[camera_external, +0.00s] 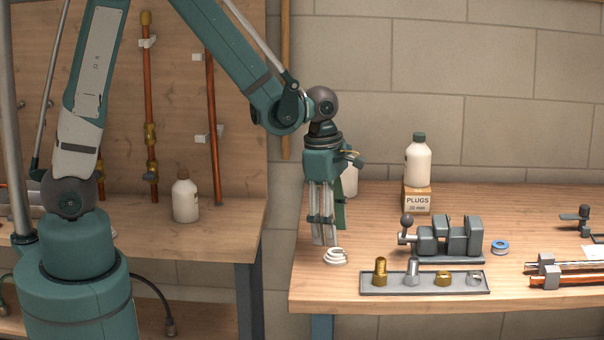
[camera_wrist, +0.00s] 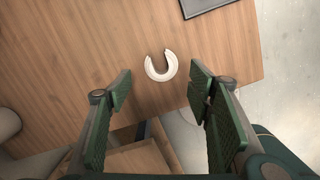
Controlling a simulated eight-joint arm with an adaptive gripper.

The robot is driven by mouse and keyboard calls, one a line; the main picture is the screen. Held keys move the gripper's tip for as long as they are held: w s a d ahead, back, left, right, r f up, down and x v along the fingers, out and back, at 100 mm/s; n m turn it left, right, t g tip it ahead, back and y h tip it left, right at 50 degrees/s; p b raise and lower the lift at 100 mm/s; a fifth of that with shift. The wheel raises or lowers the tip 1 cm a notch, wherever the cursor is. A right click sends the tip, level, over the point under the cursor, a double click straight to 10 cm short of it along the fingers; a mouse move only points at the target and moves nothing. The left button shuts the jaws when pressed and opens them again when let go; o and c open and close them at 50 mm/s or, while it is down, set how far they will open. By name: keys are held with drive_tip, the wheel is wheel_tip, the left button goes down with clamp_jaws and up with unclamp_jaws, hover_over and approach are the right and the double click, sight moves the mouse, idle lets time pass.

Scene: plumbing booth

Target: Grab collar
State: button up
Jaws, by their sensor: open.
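A white C-shaped collar (camera_external: 335,256) lies on the workbench near its front left corner, left of the grey tray. In the wrist view the collar (camera_wrist: 161,67) lies flat, with its gap facing up in the picture. My gripper (camera_external: 324,240) points down just above and slightly left of the collar in the external view. In the wrist view the fingers of my gripper (camera_wrist: 160,90) are spread wide and empty, with the collar ahead between them. No contact with the collar shows.
The grey tray (camera_external: 378,286) holds brass and silver fittings, and its corner shows in the wrist view (camera_wrist: 205,4). Behind it stand a vise (camera_external: 450,240), a PLUGS box (camera_external: 417,202) with a white bottle (camera_external: 418,165) on top. A green-and-white bottle is partly hidden behind my gripper.

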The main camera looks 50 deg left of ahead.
sight(335, 255)
drive_tip(key=shift+f, duration=0.1)
idle(0.3)
drive_tip(key=shift+d+f+b, duration=0.2)
drive_tip(key=shift+f+b, duration=0.05)
drive_tip(key=shift+f, duration=1)
drive_tip(key=shift+d+f+b, duration=0.15)
drive_tip(key=shift+f+b, duration=0.05)
drive_tip(key=shift+f, duration=1.05)
drive_tip(key=c, duration=0.9)
